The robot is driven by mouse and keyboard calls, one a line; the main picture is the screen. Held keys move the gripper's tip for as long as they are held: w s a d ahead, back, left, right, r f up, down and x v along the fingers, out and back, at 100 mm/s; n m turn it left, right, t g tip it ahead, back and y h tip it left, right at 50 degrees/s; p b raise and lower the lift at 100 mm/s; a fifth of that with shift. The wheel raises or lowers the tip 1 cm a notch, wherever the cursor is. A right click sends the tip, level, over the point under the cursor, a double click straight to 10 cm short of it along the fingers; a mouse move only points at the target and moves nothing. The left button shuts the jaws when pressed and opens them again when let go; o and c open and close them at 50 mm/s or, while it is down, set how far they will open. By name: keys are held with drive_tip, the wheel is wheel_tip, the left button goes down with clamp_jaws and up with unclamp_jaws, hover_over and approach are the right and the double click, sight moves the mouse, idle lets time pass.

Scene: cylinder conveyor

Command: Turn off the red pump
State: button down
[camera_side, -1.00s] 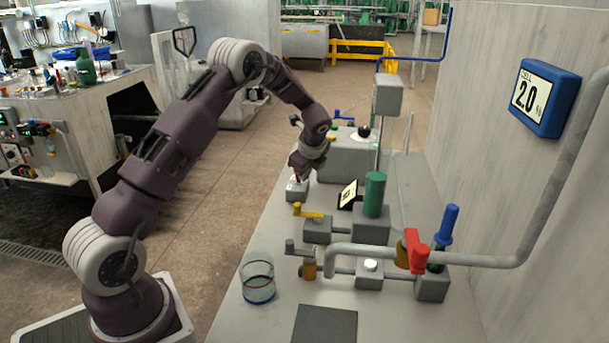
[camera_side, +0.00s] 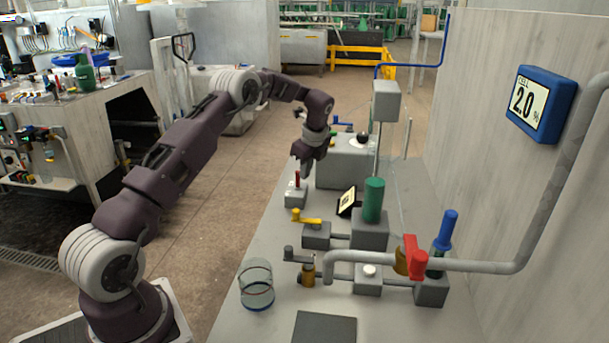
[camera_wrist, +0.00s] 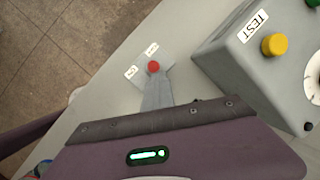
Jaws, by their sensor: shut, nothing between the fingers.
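A small grey switch box (camera_side: 296,198) stands at the left edge of the bench in the side view. Its red-tipped lever (camera_side: 297,179) sticks up from it. In the wrist view the red tip (camera_wrist: 153,66) sits on the box with two white labels, one (camera_wrist: 130,72) to its left and one (camera_wrist: 151,49) above; their words are hard to read. My gripper (camera_side: 302,167) is shut and empty, just above and behind the lever, apparently apart from it. I cannot tell which way the lever is tilted.
A larger grey box (camera_side: 345,170) stands behind, with a yellow button (camera_wrist: 274,44) and a TEST label. A yellow-handled valve (camera_side: 305,217), a green cylinder (camera_side: 374,200), a red valve handle (camera_side: 416,256) and a glass beaker (camera_side: 256,285) are nearer. The wall display (camera_side: 540,103) reads 2.0.

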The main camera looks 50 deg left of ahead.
drive_tip(key=shift+w+a, duration=0.25)
drive_tip(key=shift+a, duration=0.2)
drive_tip(key=shift+r, duration=0.1)
drive_tip(key=shift+r, duration=0.75)
drive_tip(key=v, duration=0.7)
drive_tip(key=shift+d+r, duration=0.1)
